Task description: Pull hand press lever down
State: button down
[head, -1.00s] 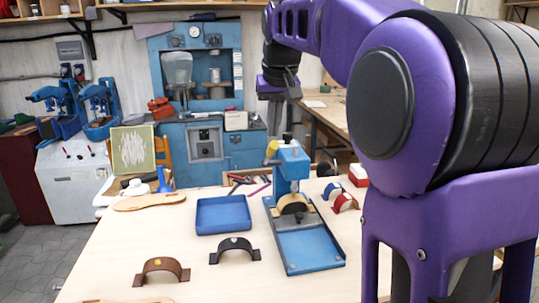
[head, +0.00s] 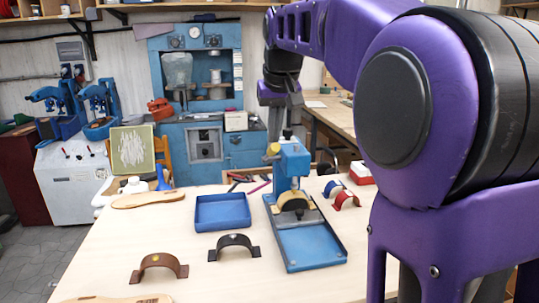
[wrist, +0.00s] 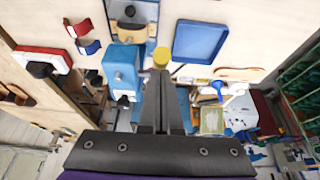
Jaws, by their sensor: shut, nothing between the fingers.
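The blue hand press (head: 292,160) stands on the light table, with a flat blue base tray running towards me. A tan curved piece (head: 293,202) sits under its head. The lever's yellow knob (head: 272,148) sticks out at the upper left of the press. My gripper (head: 284,128) is behind and above the press in the head view, fingers pointing down. In the wrist view my gripper (wrist: 163,76) is shut and empty, and the yellow knob (wrist: 161,57) shows just beyond the fingertips. I cannot tell whether they touch. The lever's arm is mostly hidden.
A blue tray (head: 222,196) lies left of the press. A black strap (head: 234,241) and a brown strap (head: 159,261) lie in front. Red and blue straps (head: 346,200) and a red-and-white box (head: 361,168) are to the right. The table's front middle is clear.

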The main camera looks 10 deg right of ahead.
jog(key=shift+s+f, duration=0.15)
jog(key=shift+f, duration=0.2)
jog(key=shift+s+f+b, duration=0.5)
jog(key=shift+f+b, duration=0.4)
jog(key=shift+b, duration=0.1)
jog(key=shift+f, duration=0.1)
